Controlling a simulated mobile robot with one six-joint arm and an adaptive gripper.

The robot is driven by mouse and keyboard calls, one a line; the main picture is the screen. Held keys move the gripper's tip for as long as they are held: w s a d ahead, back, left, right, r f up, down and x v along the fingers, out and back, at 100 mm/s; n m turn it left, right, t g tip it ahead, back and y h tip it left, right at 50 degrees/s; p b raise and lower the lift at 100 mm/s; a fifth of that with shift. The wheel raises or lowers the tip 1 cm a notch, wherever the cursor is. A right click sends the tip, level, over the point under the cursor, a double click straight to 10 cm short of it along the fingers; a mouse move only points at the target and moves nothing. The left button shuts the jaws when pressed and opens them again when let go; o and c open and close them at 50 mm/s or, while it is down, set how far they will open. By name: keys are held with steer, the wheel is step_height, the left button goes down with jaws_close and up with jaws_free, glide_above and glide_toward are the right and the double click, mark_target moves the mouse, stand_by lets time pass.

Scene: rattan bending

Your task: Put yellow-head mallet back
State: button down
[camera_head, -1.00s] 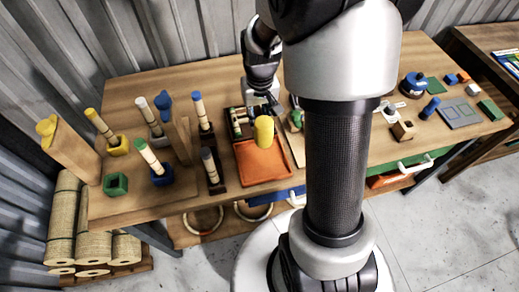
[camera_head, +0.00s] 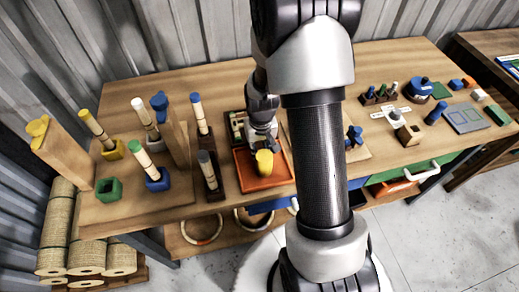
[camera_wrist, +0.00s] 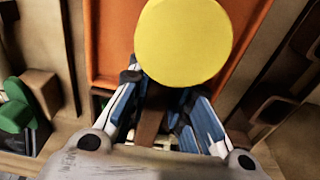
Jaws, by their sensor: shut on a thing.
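The yellow-head mallet has a round yellow head (camera_head: 264,163) that shows over the orange tray (camera_head: 244,183) in the head view. In the wrist view the yellow head (camera_wrist: 184,42) fills the top middle, with the orange tray (camera_wrist: 101,40) behind it. My gripper (camera_wrist: 166,95) is shut on the mallet just below its head; part of a brown handle (camera_wrist: 150,127) shows between the blue-and-white fingers. The fingertips are partly hidden by the head. I cannot tell whether the mallet touches the tray.
Left of the tray, several tools stand upright in holders, including a blue one (camera_head: 158,180) and a yellow one (camera_head: 112,150). A dark holder (camera_head: 209,178) stands close beside the tray. Small parts lie farther right.

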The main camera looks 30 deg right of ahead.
steer(key=shift+f, duration=0.1)
steer(key=c, duration=1.5)
jaws_free()
steer(key=shift+o, duration=0.2)
steer(key=s+a+r+n+t+p, duration=0.1)
steer(key=s+a+r, duration=0.1)
steer(key=r, duration=0.7)
steer(key=s+a+r+p, duration=0.1)
steer(key=s+a+r, duration=0.2)
steer(key=r, duration=0.5)
steer(key=s+a+r+n+t+p, duration=0.1)
steer(key=s+a+r, duration=0.1)
steer(key=r, duration=0.7)
steer(key=s+a+r, duration=0.2)
steer(key=s, duration=0.4)
steer(key=s+a+r+n+t, duration=0.1)
steer(key=s+a+r, duration=0.2)
steer(key=s, duration=0.3)
steer(key=shift+r+t, duration=0.2)
steer(key=shift+t, duration=0.1)
